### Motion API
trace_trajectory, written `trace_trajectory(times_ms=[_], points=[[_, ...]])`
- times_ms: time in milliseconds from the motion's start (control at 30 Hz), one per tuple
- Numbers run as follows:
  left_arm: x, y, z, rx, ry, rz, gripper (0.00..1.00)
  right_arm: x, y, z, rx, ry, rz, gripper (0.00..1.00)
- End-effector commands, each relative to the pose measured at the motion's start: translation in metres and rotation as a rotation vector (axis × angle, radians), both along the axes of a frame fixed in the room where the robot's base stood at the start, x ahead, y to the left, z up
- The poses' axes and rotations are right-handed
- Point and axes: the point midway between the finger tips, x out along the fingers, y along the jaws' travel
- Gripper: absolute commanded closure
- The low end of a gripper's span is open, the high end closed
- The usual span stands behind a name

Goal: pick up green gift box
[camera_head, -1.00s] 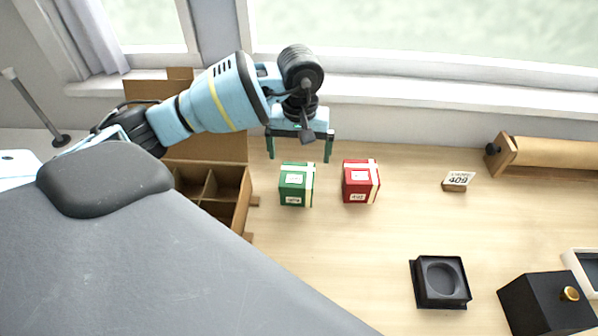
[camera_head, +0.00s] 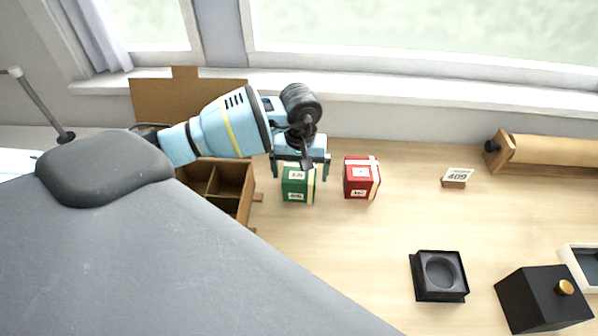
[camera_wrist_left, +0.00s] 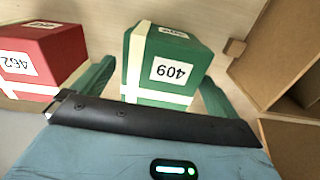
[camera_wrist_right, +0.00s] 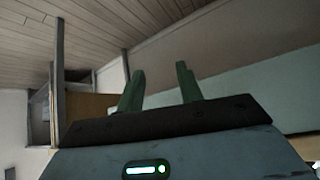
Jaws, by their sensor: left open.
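The green gift box (camera_head: 297,187) with a cream ribbon stands on the wooden table. In the left wrist view the green box (camera_wrist_left: 165,62) shows a label reading 409. My left gripper (camera_head: 301,172) is open and above the box, its fingers on either side of it. The left wrist view shows the left gripper's fingers (camera_wrist_left: 152,92) flanking the box, with no clear grip on it. My right gripper (camera_wrist_right: 160,85) appears in its wrist view with fingers apart and nothing between them.
A red gift box (camera_head: 361,180) stands just right of the green one; its label reads 462 in the left wrist view. A divided cardboard box (camera_head: 246,212) is close on the left. A small 409 sign (camera_head: 457,178) and a black tray (camera_head: 415,285) stand further right.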

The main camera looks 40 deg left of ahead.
Motion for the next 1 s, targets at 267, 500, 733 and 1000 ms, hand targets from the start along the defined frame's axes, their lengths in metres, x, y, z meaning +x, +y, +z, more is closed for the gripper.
trace_trajectory(times_ms=[267,500,733,1000], points=[[0.0002,0.0000,-0.0014,-0.001,-0.001,0.000,0.06,0.0004,0.0010,0.0003,0.003,0.000,-0.003,0.64],[0.0002,0.0001,-0.0012,0.000,0.000,0.001,0.37,0.0004,0.0012,0.0002,0.003,0.000,-0.004,0.64],[0.0005,0.0002,-0.0005,0.000,-0.001,0.001,0.58,0.0002,0.0012,0.0000,0.003,0.000,-0.004,0.64],[0.0011,0.0005,0.0083,-0.001,-0.003,0.002,0.58,-0.0005,0.0011,-0.0007,0.003,0.002,-0.004,0.64]])
